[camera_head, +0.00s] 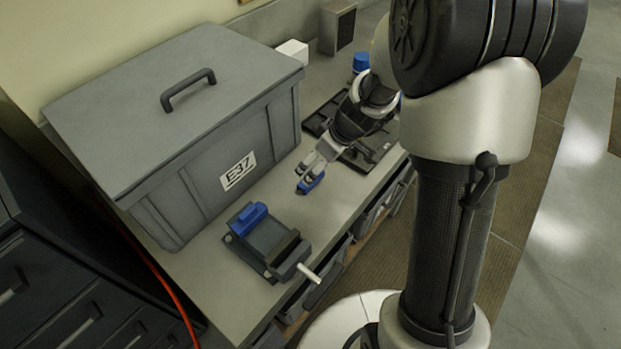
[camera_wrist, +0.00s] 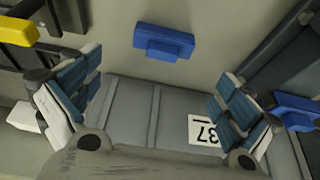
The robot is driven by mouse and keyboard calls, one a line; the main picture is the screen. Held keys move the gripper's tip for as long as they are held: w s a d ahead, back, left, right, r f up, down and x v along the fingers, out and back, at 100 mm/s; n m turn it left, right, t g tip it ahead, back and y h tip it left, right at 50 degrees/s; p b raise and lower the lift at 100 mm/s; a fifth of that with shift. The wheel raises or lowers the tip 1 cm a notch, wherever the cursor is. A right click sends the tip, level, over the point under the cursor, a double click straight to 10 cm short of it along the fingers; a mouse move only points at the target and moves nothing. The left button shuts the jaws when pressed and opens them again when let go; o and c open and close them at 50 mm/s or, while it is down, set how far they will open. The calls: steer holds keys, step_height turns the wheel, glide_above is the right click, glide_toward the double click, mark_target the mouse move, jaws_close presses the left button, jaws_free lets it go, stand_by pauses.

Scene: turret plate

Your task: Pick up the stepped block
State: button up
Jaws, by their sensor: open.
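The stepped block is blue, with a smaller step on a wider one. In the wrist view the stepped block (camera_wrist: 163,42) lies on the grey bench, centred left to right between my fingers and above them in the picture. My gripper (camera_wrist: 155,95) is open and empty, with blue pads on both fingers. In the head view my gripper (camera_head: 305,172) points down at the bench, close to the stepped block (camera_head: 313,184). The fingers partly cover the block there, and I cannot tell the exact gap.
A large grey lidded bin (camera_head: 185,115) marked E37 stands left of my gripper. A vise-like fixture (camera_head: 268,242) with a blue jaw and pale handle sits nearer the camera. A dark tray (camera_head: 365,160) lies right, under my arm. Bare bench surrounds the block.

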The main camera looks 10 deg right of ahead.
steer(key=b+x, duration=0.1)
steer(key=x, duration=0.6)
steer(key=shift+a+f+b, duration=0.15)
steer(key=shift+f+b, duration=0.1)
steer(key=shift+b, duration=0.1)
steer(key=c, duration=1.1)
